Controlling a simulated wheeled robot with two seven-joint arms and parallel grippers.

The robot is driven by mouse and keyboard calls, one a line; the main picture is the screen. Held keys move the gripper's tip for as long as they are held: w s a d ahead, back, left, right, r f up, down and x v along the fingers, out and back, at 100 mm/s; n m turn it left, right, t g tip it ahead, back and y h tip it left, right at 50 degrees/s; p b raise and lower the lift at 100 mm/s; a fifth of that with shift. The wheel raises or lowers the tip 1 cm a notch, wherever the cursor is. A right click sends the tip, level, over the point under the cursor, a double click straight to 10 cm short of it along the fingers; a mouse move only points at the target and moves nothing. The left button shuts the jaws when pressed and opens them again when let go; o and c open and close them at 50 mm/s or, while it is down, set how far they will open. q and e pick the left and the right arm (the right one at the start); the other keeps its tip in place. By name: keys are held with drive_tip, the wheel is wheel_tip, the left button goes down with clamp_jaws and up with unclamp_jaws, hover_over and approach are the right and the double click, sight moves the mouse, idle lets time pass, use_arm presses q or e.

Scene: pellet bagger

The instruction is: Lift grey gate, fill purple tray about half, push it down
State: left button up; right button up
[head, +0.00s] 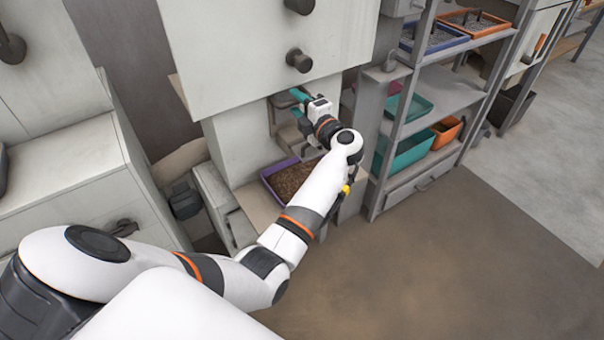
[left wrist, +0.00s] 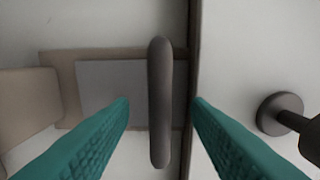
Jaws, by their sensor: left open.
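The purple tray (head: 279,167) sits low under the machine, with brown pellets (head: 290,182) across its inside; my arm covers part of it and its fill depth is hard to judge. My left gripper (head: 298,103) is above and behind the tray, in front of the machine. It also shows in the left wrist view (left wrist: 160,102), open, with its teal fingertips apart on either side of a dark grey bar handle (left wrist: 160,75). Gaps show between the bar and both fingers. A grey panel (left wrist: 105,92), possibly the gate, is behind the bar. My right gripper is not in view.
The white machine housing (head: 265,40) with dark knobs (head: 299,61) overhangs the gripper. A dark knob (left wrist: 280,113) is right of the fingers in the left wrist view. A shelf rack (head: 460,95) with coloured trays stands right. The floor (head: 450,255) in front is clear.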

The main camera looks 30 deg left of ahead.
use_arm(q)
drive_tip(key=shift+p+v, duration=0.85)
drive_tip(key=shift+v, duration=2.4)
